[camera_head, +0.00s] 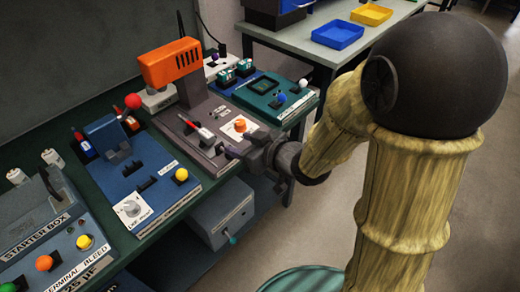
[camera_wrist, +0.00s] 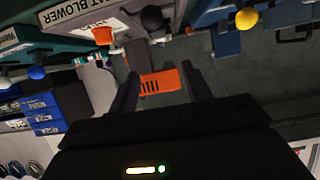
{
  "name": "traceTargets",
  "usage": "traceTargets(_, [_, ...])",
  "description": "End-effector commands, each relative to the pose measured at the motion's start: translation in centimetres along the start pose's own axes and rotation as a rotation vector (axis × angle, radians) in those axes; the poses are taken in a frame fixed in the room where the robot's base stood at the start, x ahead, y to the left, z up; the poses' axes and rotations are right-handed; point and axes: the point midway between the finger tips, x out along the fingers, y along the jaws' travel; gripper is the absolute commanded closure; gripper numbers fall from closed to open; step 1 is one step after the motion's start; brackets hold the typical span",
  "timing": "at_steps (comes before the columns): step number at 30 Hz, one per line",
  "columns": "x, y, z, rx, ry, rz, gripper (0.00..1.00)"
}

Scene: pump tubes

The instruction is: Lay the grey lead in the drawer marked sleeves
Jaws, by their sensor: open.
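My gripper (camera_head: 236,151) is at the front edge of the grey blower station in the head view. In the wrist view my gripper (camera_wrist: 160,70) has its two dark fingers apart, with nothing seen between them; an orange blower head (camera_wrist: 163,81) shows beyond. I cannot pick out the grey lead in either view. A grey drawer box (camera_head: 213,203) with a white label and a teal handle hangs under the bench; its label is too small to read, so I cannot tell whether it is marked sleeves.
The orange blower head (camera_head: 171,62) stands tall behind my gripper. A blue panel (camera_head: 150,175), a starter box (camera_head: 42,222) and a teal unit (camera_head: 275,98) fill the bench. Yellow (camera_head: 371,14) and blue (camera_head: 337,34) trays lie on a far table. Floor right of the bench is open.

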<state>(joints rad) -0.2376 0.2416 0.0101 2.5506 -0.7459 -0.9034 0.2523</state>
Motion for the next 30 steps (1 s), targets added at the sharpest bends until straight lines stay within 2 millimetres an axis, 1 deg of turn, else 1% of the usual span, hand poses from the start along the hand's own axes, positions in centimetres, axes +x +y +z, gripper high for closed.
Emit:
traceTargets(4, [0.0, 0.1, 0.0, 0.0, -0.002, 0.003, 0.51])
traceTargets(6, [-0.1, 0.5, 0.2, 0.003, -0.015, 0.021, 0.51])
traceTargets(8, [-0.4, 1.3, 0.6, 0.008, -0.041, 0.055, 0.51])
traceTargets(11, [-1.5, 3.6, 2.0, 0.035, -0.123, 0.155, 0.51])
traceTargets(14, [-3.7, 6.4, 4.1, 0.09, -0.245, 0.285, 0.51])
traceTargets(15, [-4.8, 7.4, 5.1, 0.12, -0.3, 0.336, 0.51])
traceTargets(17, [-6.5, 8.6, 6.5, 0.172, -0.381, 0.405, 0.51])
traceTargets(19, [-8.7, 9.4, 8.2, 0.243, -0.476, 0.473, 0.51])
traceTargets(22, [-11.9, 9.6, 10.5, 0.359, -0.609, 0.544, 0.51])
traceTargets(24, [-14.1, 9.1, 11.8, 0.45, -0.697, 0.574, 0.51])
traceTargets(27, [-16.5, 7.7, 13.2, 0.569, -0.799, 0.589, 0.51])
traceTargets(30, [-17.8, 6.5, 13.9, 0.65, -0.861, 0.585, 0.51])
